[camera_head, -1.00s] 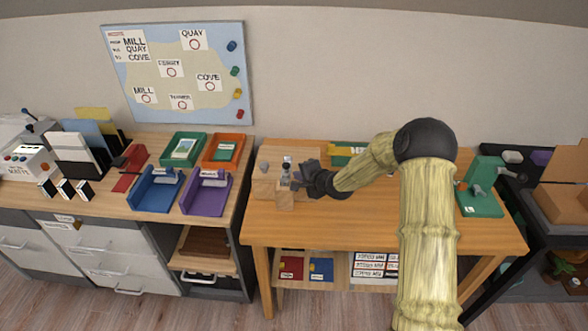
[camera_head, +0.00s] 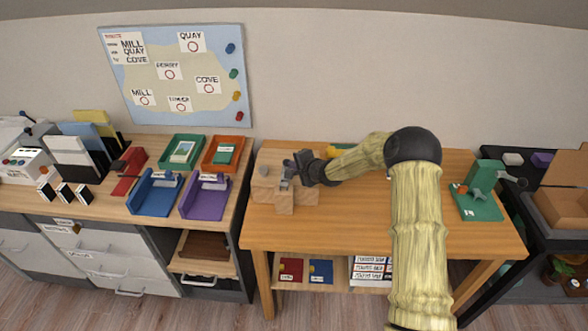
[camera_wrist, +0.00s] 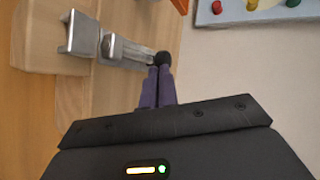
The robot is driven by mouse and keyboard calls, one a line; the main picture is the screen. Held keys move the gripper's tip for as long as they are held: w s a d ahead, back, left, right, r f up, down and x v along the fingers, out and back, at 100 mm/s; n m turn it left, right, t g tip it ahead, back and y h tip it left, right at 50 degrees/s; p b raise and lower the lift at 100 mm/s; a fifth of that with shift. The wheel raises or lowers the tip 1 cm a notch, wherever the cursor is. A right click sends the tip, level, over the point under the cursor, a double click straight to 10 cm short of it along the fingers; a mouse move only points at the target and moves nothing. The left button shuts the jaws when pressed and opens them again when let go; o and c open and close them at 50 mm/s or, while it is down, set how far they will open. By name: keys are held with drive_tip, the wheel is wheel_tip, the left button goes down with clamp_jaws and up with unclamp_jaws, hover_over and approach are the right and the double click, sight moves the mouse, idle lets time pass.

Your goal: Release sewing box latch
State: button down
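The sewing box (camera_head: 285,200) appears as a light wooden block form at the left end of the wooden table. Its latch (camera_head: 285,181) is a grey metal bracket and lever on the block. In the wrist view the latch lever (camera_wrist: 128,52) runs from the bracket to a dark knob (camera_wrist: 162,58). My gripper (camera_head: 291,168) is at the lever's far end. In the wrist view my gripper's purple fingers (camera_wrist: 158,72) are close together, with their tips at the knob. I cannot tell whether they pinch the knob or only touch it.
The wooden table (camera_head: 390,220) is mostly bare right of the box. A green base with a lever device (camera_head: 478,203) stands at its right end. Blue (camera_head: 155,193) and purple (camera_head: 205,195) trays stand on the counter to the left. A map board (camera_head: 175,75) hangs behind.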

idle(0.4)
drive_tip(key=s+d, duration=0.1)
drive_tip(key=s+d+p, duration=0.1)
drive_tip(key=s, duration=0.1)
drive_tip(key=shift+s+d+r, duration=0.15)
drive_tip(key=shift+s+d, duration=0.05)
drive_tip(key=shift+d, duration=0.15)
drive_tip(key=b+v, duration=0.1)
drive_tip(key=v, duration=0.8)
drive_tip(key=shift+s+r, duration=0.15)
drive_tip(key=shift+s, duration=0.15)
drive_tip(key=shift+d, duration=0.1)
